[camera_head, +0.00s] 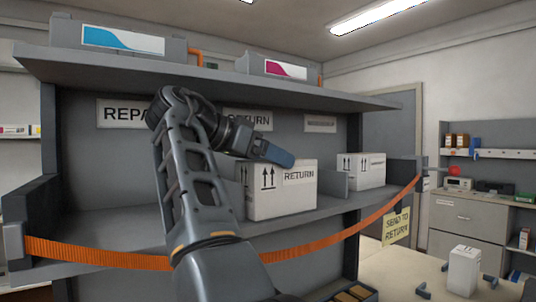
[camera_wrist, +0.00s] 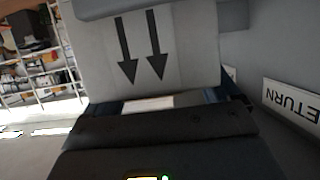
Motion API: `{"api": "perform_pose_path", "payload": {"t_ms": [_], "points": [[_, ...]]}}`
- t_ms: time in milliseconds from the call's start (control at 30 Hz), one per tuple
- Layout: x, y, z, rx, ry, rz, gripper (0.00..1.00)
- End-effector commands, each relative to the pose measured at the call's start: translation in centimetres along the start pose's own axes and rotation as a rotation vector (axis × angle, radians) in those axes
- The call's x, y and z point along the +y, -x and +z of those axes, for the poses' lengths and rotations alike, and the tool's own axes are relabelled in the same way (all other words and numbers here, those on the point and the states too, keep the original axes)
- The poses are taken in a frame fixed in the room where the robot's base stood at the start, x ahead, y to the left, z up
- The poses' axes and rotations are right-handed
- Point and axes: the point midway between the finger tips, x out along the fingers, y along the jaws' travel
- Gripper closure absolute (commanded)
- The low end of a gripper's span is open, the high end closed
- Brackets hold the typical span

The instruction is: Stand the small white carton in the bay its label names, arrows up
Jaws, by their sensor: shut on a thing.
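A white carton (camera_head: 282,192) marked RETURN stands upright in the middle bay, under a partly hidden RETURN sign (camera_head: 249,120). Its two black arrows point up in the head view. In the wrist view the same carton (camera_wrist: 185,45) shows two arrows pointing down the picture, and the RETURN sign (camera_wrist: 292,100) there is also upside down. My gripper (camera_head: 280,157) is at the carton's top, shut on it; the fingers are mostly hidden in the head view. I cannot tell whether the carton's base touches the shelf.
An orange strap (camera_head: 340,236) sags across the shelf front. Another white carton (camera_head: 361,171) stands in the right bay, past a low divider (camera_head: 334,185). The left bay, under a REPAIR sign (camera_head: 121,113), looks empty. A white box (camera_head: 464,270) stands on the right table.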

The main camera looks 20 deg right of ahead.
Motion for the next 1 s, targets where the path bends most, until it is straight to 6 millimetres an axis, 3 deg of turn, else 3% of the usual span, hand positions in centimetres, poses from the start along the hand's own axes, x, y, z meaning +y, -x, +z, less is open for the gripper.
{"api": "perform_pose_path", "payload": {"t_ms": [267,300,367,733,1000], "points": [[0.0,0.0,0.1,0.002,-0.001,-0.001,0.81],[0.0,0.0,0.1,0.000,0.000,0.000,0.07],[0.0,0.0,0.1,0.000,0.000,0.000,0.01],[0.0,0.7,-0.2,0.001,0.001,-0.001,0.00],[-0.1,5.8,-0.4,0.001,0.003,-0.003,0.00]]}}
